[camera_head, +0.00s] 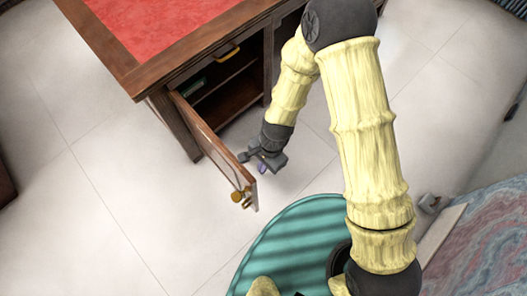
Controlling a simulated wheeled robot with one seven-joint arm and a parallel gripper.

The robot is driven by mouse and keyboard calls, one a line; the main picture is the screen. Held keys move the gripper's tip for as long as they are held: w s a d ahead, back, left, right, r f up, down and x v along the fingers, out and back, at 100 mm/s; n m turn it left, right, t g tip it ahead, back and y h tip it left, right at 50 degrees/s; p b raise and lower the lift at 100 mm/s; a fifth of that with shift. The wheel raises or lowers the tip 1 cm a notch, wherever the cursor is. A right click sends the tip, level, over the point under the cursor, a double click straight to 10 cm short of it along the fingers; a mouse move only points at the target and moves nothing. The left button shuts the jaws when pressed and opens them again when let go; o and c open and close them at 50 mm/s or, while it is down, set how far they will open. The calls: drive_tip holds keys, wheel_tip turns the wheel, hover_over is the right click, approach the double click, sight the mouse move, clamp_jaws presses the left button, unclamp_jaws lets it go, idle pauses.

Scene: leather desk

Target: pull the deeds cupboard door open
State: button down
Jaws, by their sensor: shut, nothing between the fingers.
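The wooden cupboard door (213,146) of the desk stands swung well out from its opening, hinged at the left side. A brass handle (240,196) shows near its free edge, on the outer face. My gripper (250,158) is shut and empty, on the inner side of the door, close to its upper free part. I cannot tell whether the fingers touch the door. The cupboard's inside (222,88) is open to view, with shelves and a dark green item (194,87) on the left.
The desk (125,62) has a red leather top and a drawer with a brass pull (228,53) above the opening. Pale tiled floor (110,190) lies clear left of the door. A patterned rug (490,240) lies at the lower right.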

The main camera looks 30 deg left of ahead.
drive_tip(key=p+v, duration=0.9)
drive_tip(key=v, duration=0.1)
idle(0.3)
idle(0.5)
